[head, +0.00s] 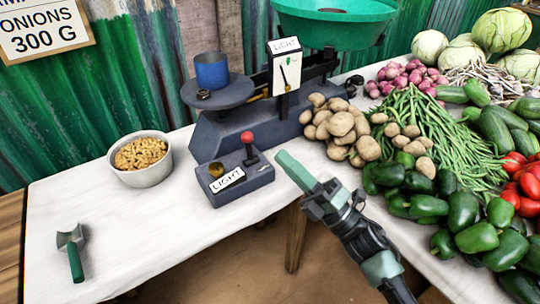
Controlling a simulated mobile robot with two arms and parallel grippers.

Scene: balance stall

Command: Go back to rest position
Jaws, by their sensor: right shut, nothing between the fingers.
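My right gripper (296,171) is shut and empty. Its arm comes in from the lower right, and the fingertips are over the front edge of the white table (122,228), just right of the dark control box (240,182). The box has a red-knobbed lever (247,138) and a label reading LIGHT. My left gripper is not in view.
A balance scale (250,120) stands behind the box, with a blue cup (211,71) on its left plate and a green basin (335,25). A bowl of peanuts (143,158) and a green-handled scoop (74,255) are left. Potatoes (340,125) and green peppers (428,207) crowd the right.

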